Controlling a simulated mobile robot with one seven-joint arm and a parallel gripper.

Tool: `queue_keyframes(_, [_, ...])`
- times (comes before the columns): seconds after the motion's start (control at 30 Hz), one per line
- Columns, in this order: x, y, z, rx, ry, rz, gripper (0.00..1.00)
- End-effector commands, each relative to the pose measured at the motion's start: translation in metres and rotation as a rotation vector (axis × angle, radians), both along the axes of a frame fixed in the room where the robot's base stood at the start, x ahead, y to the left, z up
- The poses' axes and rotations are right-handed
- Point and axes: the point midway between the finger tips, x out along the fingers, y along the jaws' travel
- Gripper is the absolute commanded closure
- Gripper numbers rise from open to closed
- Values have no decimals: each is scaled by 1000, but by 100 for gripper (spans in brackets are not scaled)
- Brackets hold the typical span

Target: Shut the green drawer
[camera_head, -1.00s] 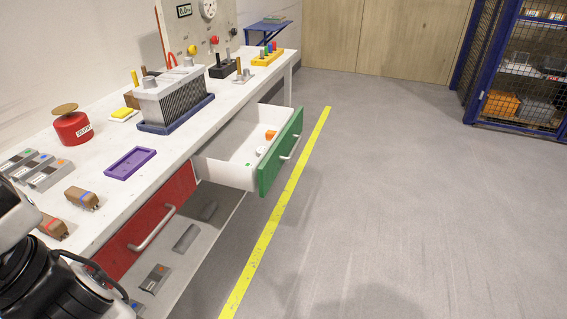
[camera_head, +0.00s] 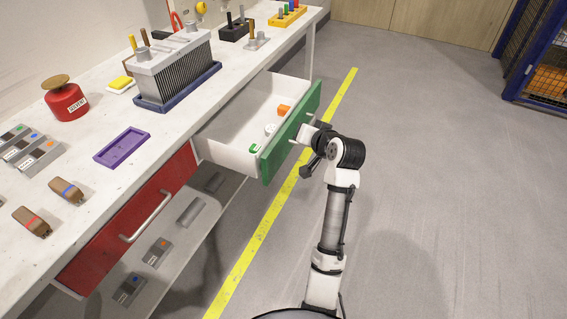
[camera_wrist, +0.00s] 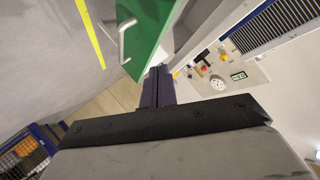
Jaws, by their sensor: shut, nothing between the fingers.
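The green drawer (camera_head: 306,118) stands pulled out of the white workbench, its white tray open to view. Its green front with a pale bar handle also shows at the top of the wrist view (camera_wrist: 152,22). Small orange, white and green items lie inside. My gripper (camera_head: 306,132) is at the outer face of the green front, by the handle, and partly hides it. In the wrist view the dark fingers (camera_wrist: 158,84) are together, with nothing between them, close to an edge of the green front. I cannot tell whether they touch it.
A red drawer (camera_head: 125,228) is shut at the left, above a lower shelf with grey parts. The bench top (camera_head: 165,150) holds a purple tray, a red solvent can and a finned unit. Open grey floor with a yellow line (camera_head: 262,235) lies to the right.

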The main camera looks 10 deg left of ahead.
Motion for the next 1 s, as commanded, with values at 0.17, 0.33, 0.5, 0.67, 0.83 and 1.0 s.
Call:
queue_keyframes(0.17, [-25, -39, -69, 310, 361, 131, 100])
queue_keyframes(0.33, [-53, -60, -88, 554, 550, 247, 100])
queue_keyframes(0.5, [-68, -71, -90, 672, 620, 308, 100])
queue_keyframes(0.67, [-67, -64, -92, 690, 630, 321, 100])
queue_keyframes(0.83, [-59, -37, -99, 688, 630, 323, 100])
queue_keyframes(1.0, [-48, -2, -110, 686, 631, 322, 100])
